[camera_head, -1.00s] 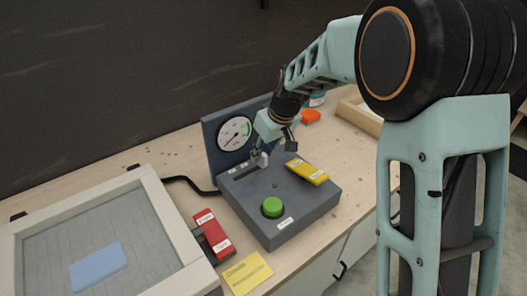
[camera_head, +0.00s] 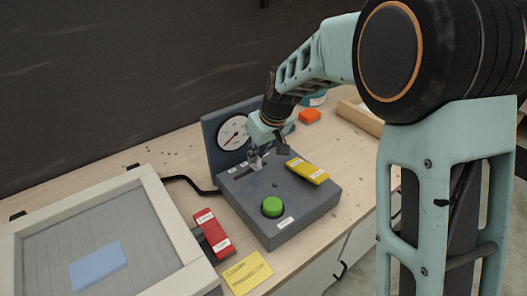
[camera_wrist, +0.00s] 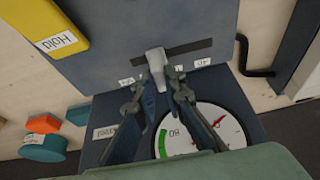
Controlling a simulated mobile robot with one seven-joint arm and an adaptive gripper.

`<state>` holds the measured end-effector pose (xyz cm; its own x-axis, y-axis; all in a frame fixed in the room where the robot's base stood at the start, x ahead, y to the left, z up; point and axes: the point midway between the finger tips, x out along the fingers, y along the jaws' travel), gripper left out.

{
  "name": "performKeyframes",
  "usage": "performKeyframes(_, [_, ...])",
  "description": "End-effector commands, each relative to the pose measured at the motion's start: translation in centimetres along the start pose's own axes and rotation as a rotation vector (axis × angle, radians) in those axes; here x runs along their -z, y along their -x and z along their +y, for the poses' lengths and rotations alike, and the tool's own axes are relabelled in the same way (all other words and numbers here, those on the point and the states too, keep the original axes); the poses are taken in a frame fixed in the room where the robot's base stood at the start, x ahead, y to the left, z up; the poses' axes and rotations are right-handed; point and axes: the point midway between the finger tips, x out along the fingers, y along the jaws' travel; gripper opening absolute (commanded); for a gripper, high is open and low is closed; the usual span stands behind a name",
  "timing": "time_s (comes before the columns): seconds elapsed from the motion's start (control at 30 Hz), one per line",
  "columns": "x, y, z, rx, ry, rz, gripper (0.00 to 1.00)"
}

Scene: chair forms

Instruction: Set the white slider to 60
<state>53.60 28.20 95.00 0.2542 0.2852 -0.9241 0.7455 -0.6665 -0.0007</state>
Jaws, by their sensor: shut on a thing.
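The white slider (camera_wrist: 155,60) stands in a dark slot (camera_wrist: 190,48) on the grey control box (camera_head: 290,200). In the wrist view it is left of the slot's middle, with more open slot to its right. My gripper (camera_wrist: 160,76) is shut on the slider, one fingertip on each side. In the head view my gripper (camera_head: 256,158) is at the slot's right part and mostly hides the slider. Small number labels line the slot; one reads 40 (camera_wrist: 203,62), and others are partly covered. A dial (camera_head: 234,132) with a red needle stands behind the slot.
A yellow block (camera_head: 307,170) marked Hold and a green button (camera_head: 272,207) are on the box. A red block (camera_head: 212,233), a yellow card (camera_head: 247,272) and a framed tray (camera_head: 155,200) lie left. An orange block (camera_head: 309,116) is behind.

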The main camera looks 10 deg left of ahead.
Motion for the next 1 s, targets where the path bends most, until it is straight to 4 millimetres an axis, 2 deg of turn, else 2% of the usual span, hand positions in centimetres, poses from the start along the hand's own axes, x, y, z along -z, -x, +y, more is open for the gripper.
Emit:
performKeyframes(0.03, [0.0,-0.1,-1.0,0.003,0.004,-0.001,0.00])
performKeyframes(0.1, [0.0,0.0,-1.7,0.002,0.004,0.001,0.00])
performKeyframes(0.4, [0.0,0.0,-1.9,0.000,0.001,0.002,0.00])
performKeyframes(0.43, [0.0,0.0,-1.9,0.000,0.001,0.002,0.12])
performKeyframes(0.57, [0.0,0.0,-1.9,0.000,0.001,0.001,0.26])
performKeyframes(0.87, [0.0,0.1,-1.9,0.000,0.001,0.001,0.28])
performKeyframes(1.0, [0.1,1.3,-1.9,0.000,0.001,0.003,0.28])
